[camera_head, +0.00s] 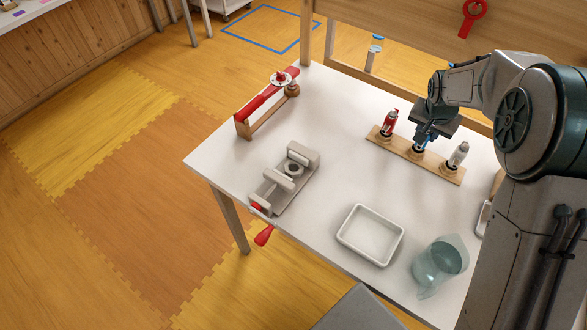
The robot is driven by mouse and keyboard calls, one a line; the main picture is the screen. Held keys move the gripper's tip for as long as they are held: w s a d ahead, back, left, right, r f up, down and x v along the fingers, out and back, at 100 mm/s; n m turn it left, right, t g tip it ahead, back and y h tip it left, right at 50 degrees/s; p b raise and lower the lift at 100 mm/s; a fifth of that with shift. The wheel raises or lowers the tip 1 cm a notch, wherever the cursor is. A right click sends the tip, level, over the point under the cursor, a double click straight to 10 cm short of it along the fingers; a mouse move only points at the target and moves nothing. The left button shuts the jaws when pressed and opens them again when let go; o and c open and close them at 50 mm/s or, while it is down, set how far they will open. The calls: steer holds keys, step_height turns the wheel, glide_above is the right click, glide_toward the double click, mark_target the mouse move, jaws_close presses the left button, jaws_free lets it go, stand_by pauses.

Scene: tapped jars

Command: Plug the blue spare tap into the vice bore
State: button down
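The vice (270,194) is grey and stands near the left front edge of the white table. A round grey ring with a dark bore (293,169) sits between its jaws. A wooden rack (440,168) at the right holds a red tap (389,122) at its left end and a whitish tap (458,155) at its right end. My gripper (422,142) points down over the rack's middle place. Some blue shows at its fingertips, seemingly the blue tap, mostly hidden by the gripper. Whether the fingers are closed on it is too small to tell.
A white tray (343,235) and a clear jug (440,262) stand at the front right. A red bar on a wooden stand (266,112) is at the back left. The tabletop between vice and rack is clear. A wooden board (420,29) rises behind the table.

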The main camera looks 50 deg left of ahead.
steer(key=shift+r, duration=0.2)
steer(key=shift+r+p, duration=0.55)
steer(key=shift+r, duration=0.5)
steer(key=shift+r+p, duration=1.6)
steer(key=shift+r, duration=1.55)
